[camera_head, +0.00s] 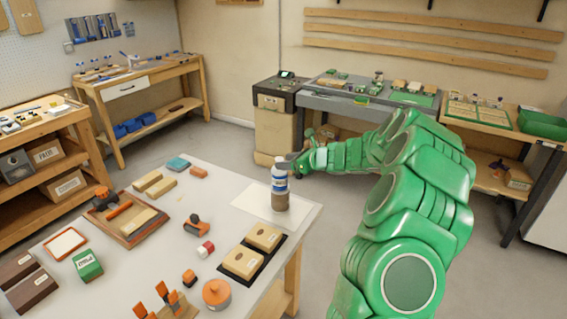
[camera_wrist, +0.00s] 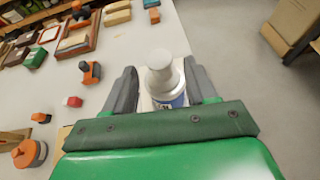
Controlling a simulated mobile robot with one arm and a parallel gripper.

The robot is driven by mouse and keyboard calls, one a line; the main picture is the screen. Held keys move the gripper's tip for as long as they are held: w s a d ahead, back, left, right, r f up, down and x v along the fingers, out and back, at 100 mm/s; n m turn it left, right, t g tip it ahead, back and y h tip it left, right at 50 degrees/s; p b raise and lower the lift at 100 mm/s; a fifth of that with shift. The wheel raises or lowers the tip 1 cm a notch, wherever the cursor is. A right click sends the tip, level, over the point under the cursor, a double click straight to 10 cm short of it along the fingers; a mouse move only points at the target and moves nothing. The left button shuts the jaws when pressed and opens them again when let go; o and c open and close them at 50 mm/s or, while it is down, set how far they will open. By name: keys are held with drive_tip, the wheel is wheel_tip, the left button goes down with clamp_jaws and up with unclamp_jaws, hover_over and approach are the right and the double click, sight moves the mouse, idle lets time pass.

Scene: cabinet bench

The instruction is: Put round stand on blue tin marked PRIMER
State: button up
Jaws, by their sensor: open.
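A white-capped bottle or tin (camera_head: 280,186) with a blue-and-white label and a brownish lower part stands upright on a white sheet (camera_head: 250,203) at the bench's right side. Its lettering is too small to read. My gripper (camera_head: 303,160) is beside its upper part in the head view. In the wrist view, my open gripper (camera_wrist: 160,76) has one dark finger on each side of the white round cap (camera_wrist: 161,72), with a blue label (camera_wrist: 178,102) below. Whether the fingers touch it cannot be told. I cannot pick out a round stand with certainty.
An orange-topped round container (camera_head: 216,294) stands near the front edge. Two tan blocks lie on a black mat (camera_head: 256,250). A wooden tray (camera_head: 128,222), orange tools and several small boxes fill the bench's left. The white sheet is otherwise clear.

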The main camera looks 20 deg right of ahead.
drive_tip(key=v, duration=1)
drive_tip(key=s+a+r+n+g, duration=0.4)
drive_tip(key=s+a+n, duration=0.4)
drive_tip(key=s+a, duration=0.25)
drive_tip(key=s+a+r+n+g, duration=0.35)
drive_tip(key=s+a+n, duration=0.35)
drive_tip(key=s+a, duration=0.4)
drive_tip(key=s+a+f+n+g+h, duration=0.15)
drive_tip(key=s+n, duration=0.25)
drive_tip(key=s, duration=0.4)
drive_tip(key=s+a+n+g+h, duration=0.1)
drive_tip(key=s+n+g+h, duration=0.15)
drive_tip(key=s, duration=0.45)
drive_tip(key=s+d+n+h, duration=0.2)
drive_tip(key=s+d+n, duration=0.1)
drive_tip(key=s, duration=0.4)
drive_tip(key=s+d+f+n+h, duration=0.1)
drive_tip(key=s+d+n+h, duration=0.1)
drive_tip(key=s+d, duration=0.3)
drive_tip(key=s+n, duration=0.1)
drive_tip(key=s, duration=0.2)
drive_tip(key=shift+s+d+f+h, duration=0.3)
drive_tip(key=shift+s+d+f, duration=0.05)
drive_tip(key=shift+d, duration=0.05)
